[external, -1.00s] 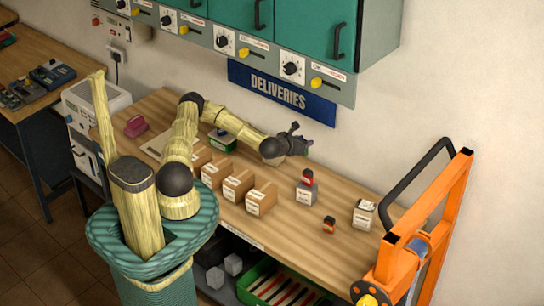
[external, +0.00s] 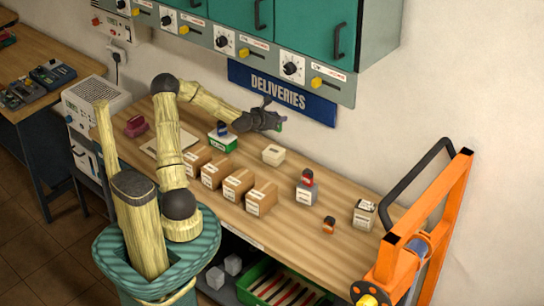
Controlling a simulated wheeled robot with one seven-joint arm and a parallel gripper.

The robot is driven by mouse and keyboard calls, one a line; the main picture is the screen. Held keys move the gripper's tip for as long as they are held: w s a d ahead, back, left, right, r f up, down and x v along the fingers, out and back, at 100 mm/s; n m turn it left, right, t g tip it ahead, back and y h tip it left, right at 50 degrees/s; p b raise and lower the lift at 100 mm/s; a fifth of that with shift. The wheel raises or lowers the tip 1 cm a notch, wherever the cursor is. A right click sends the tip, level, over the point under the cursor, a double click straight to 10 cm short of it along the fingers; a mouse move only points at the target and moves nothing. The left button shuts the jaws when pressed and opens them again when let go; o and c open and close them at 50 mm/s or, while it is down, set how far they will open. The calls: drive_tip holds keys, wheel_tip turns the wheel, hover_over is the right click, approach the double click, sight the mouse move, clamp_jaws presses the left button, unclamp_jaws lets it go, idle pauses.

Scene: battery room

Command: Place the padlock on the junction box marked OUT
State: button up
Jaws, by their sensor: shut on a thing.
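My gripper (external: 272,119) is above the back of the workbench, in front of the wall below the DELIVERIES sign. It is shut on a small, mostly hidden thing with a greenish edge (external: 281,126); I cannot tell whether this is the padlock. Several small labelled boxes could be junction boxes: a green and white one (external: 222,144) with a blue thing on top, a cream one (external: 273,155), a grey one (external: 306,196) with a red thing on top, and a whitish one (external: 363,218) with a dark top. Their labels are too small to read, so I cannot pick out OUT.
Several brown cartons (external: 238,184) line the bench's front edge. A small red-orange thing (external: 328,225) lies near the right part. A pink-red thing (external: 136,126) is at the far left. An orange frame (external: 430,225) stands at the right end. Green cabinets (external: 315,30) hang above.

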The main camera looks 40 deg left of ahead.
drive_tip(key=shift+s+a+r, duration=0.2)
drive_tip(key=shift+s+a, duration=0.05)
drive_tip(key=shift+a, duration=0.35)
hover_over(274, 150)
wheel_tip(274, 150, down, 6)
drive_tip(key=shift+s+f, duration=0.1)
drive_tip(key=shift+f, duration=1.9)
drive_tip(key=shift+f, duration=0.1)
drive_tip(key=o, duration=1)
